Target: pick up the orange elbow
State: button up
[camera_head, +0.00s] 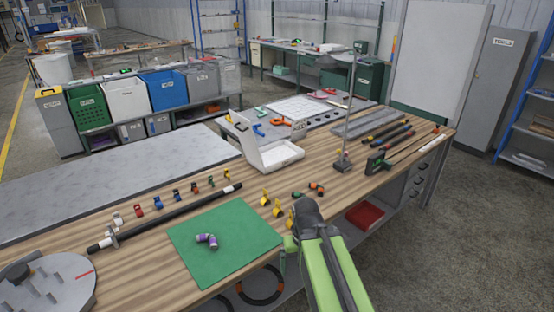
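A small orange and dark fitting (316,188), which looks like the orange elbow, lies on the wooden bench top (150,275) near its front edge. A similar green and dark fitting (300,195) lies just left of it. A purple and grey elbow (207,240) lies on the green mat (245,222). My green arm rises from the bottom of the view to a dark joint just in front of the orange elbow. My gripper (290,243) is seen only in part near the bench edge, left of the arm. Its fingers are not clear, and nothing is clearly held in it.
Several yellow fittings (265,198) stand between the mat and the orange elbow. A long black rod (165,217) and a round grey disc (50,287) lie to the left.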

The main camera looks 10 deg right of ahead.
aim_at(312, 185)
jog(key=z, duration=1.8)
jog(key=i, duration=1.55)
jog(key=z, duration=5.45)
jog(key=i, duration=0.1)
jog(key=z, duration=3.2)
jog(key=i, duration=0.65)
